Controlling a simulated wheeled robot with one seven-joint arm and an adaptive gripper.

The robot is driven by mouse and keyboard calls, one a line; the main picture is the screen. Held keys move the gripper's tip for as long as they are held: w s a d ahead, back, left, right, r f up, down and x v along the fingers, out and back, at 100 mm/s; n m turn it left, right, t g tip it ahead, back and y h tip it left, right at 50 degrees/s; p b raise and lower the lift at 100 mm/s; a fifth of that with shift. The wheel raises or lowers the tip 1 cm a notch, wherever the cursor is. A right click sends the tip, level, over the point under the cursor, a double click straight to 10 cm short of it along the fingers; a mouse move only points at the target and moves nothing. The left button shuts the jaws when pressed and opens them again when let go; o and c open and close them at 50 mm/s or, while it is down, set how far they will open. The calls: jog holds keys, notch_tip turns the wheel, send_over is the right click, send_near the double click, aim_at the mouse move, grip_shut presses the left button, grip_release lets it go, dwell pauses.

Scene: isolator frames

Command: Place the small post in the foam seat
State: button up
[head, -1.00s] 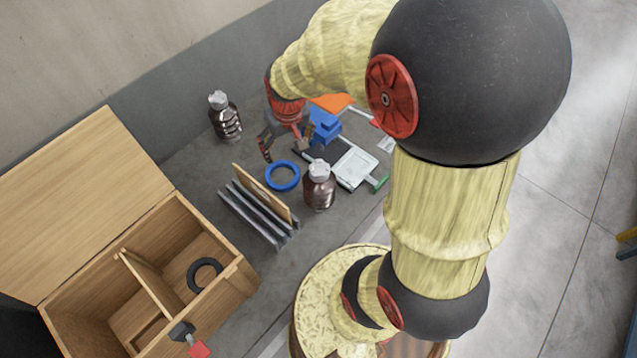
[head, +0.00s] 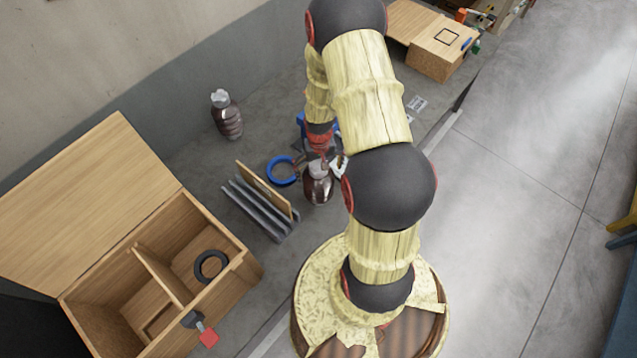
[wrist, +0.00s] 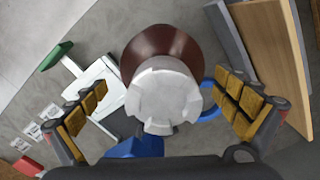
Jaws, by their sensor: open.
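I cannot pick out the small post or the foam seat for certain. A brown bottle with a white cap (head: 318,188) stands beside the blue ring. In the wrist view the cap (wrist: 163,97) lies between the spread fingers of my open gripper (wrist: 160,85), with a gap on both sides. In the head view my gripper (head: 321,150) is above and just behind this bottle, partly hidden by my arm. A blue block (head: 302,123) is mostly hidden behind the wrist; part of it shows in the wrist view (wrist: 138,148).
A blue ring (head: 282,171) and a slotted grey rack with a wooden panel (head: 262,205) lie left of the bottle. A second bottle (head: 227,117) stands at the back. An open wooden box (head: 215,300) holds a black ring (head: 211,266). A grey-white fixture (wrist: 98,85) shows in the wrist view.

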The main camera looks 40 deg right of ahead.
jog(key=f, duration=0.5)
jog(key=shift+s+a+f, duration=0.1)
jog(key=shift+s+a, duration=0.1)
jog(key=shift+a, duration=0.1)
jog(key=c, duration=0.3)
jog(key=c, duration=1.7)
jog(key=shift+w+d+r, duration=0.1)
jog(key=shift+w+r, duration=0.05)
jog(key=shift+r, duration=0.05)
